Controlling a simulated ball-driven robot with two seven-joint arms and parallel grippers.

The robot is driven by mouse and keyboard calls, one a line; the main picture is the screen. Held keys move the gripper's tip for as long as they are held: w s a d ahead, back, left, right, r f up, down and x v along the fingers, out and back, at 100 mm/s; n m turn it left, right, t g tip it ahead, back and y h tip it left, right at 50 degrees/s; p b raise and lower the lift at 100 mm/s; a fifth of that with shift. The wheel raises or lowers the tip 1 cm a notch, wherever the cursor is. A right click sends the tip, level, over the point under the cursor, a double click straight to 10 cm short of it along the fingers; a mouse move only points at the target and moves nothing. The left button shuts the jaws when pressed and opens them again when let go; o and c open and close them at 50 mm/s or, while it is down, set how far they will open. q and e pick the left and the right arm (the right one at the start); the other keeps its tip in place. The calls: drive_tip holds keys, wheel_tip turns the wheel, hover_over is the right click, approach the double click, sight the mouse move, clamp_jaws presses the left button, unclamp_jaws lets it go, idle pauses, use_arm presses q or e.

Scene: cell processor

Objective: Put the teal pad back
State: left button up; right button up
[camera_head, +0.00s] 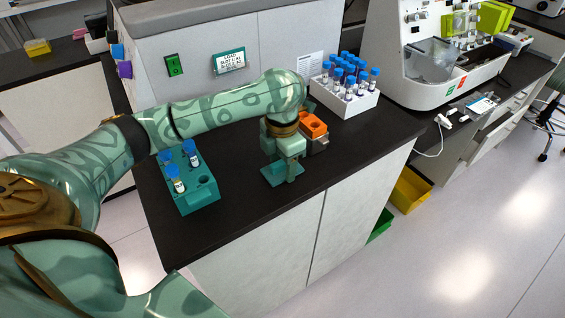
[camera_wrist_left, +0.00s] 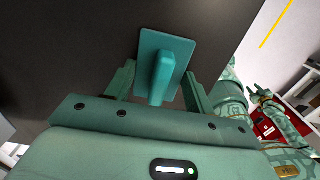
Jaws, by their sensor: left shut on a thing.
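The teal pad (camera_head: 273,172) is a flat plate with an upright handle. It is at the front edge of the black worktop in the head view, under my left gripper (camera_head: 290,160). The left wrist view shows the plate (camera_wrist_left: 178,48) and its handle (camera_wrist_left: 160,78) between the two fingers of my left gripper (camera_wrist_left: 160,88), which is shut on the handle. I cannot tell whether the plate touches the worktop. What seems to be my right gripper (camera_wrist_left: 259,92) is small at the right of the left wrist view, its jaw state unclear.
A teal rack (camera_head: 200,196) with several blue-capped tubes stands to the left. An orange block (camera_head: 313,125) on a grey base is just behind the gripper. A white rack (camera_head: 357,107) full of blue-capped tubes is behind it. The worktop (camera_head: 240,190) between teal rack and pad is clear.

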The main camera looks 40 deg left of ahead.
use_arm(q)
drive_tip(key=shift+f, duration=0.1)
drive_tip(key=o, duration=1)
wheel_tip(320, 180, up, 12)
drive_tip(key=p, duration=0.5)
drive_tip(key=shift+p, duration=0.4)
drive_tip(key=shift+d, duration=0.1)
